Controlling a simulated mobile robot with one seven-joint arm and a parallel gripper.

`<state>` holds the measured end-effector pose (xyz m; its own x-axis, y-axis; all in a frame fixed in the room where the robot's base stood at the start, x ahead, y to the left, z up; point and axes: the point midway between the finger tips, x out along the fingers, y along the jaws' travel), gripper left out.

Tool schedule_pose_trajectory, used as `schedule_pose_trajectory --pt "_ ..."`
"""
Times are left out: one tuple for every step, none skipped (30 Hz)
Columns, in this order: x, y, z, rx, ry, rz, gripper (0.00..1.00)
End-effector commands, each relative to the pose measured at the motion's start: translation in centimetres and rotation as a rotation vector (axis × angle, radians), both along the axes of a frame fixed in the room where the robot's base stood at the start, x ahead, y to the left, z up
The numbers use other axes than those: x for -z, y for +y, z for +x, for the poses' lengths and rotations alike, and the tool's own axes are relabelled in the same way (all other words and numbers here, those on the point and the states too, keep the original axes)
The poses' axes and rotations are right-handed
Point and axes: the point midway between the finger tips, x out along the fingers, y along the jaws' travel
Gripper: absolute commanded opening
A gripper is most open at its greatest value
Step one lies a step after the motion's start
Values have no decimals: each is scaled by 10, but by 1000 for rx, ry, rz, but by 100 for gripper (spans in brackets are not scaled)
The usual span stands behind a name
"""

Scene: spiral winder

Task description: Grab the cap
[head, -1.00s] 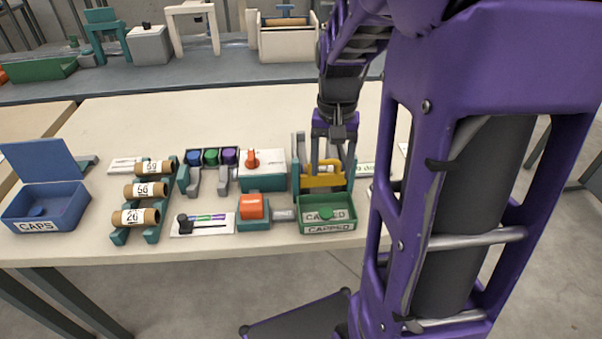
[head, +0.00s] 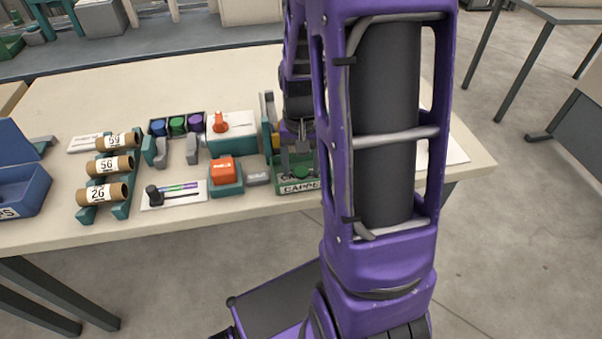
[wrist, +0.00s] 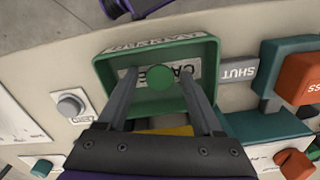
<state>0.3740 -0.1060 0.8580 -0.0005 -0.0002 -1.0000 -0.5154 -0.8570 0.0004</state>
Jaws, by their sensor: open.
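A green round cap (wrist: 161,77) lies in the green tray labelled CAPPED (wrist: 105,60), on a white label. My gripper (wrist: 158,74) is open and points down into this tray. In the wrist view its two fingers stand on either side of the cap, with a gap on both sides. Whether the fingertips are level with the cap I cannot tell. In the head view my gripper (head: 300,150) is over the back of the tray (head: 298,187), and my arm hides the tray's right side.
A yellow handle (wrist: 170,131) shows beneath my fingers. A SHUT plate (wrist: 238,71) and a red-orange button (wrist: 300,78) lie beside the tray. Numbered rolls (head: 110,165) sit on a rack. A blue bin (head: 25,195) stands at the far left.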

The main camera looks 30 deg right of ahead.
Motion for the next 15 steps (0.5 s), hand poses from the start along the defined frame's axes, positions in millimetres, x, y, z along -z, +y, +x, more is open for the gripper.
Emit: schedule_pose_trajectory --pt "0 0 0 0 0 0 68" --pt "0 0 0 0 -1 -1 68" --pt "0 0 0 0 -1 -1 68" --pt "0 0 0 0 -1 -1 68" --pt "0 0 0 0 -1 -1 68" --pt "-1 0 0 0 -1 -1 62" --pt "-1 0 0 0 -1 -1 57" --pt "-1 0 0 0 -1 -1 52" --pt "-1 0 0 0 -1 -1 44" --pt "-1 0 0 0 -1 -1 39" --pt "-1 0 0 0 -1 -1 34" --pt "-1 0 0 0 -1 -1 26" --pt "-1 0 0 0 -1 -1 21" --pt "-1 0 0 0 -1 -1 16" --pt "-1 0 0 0 -1 -1 8"
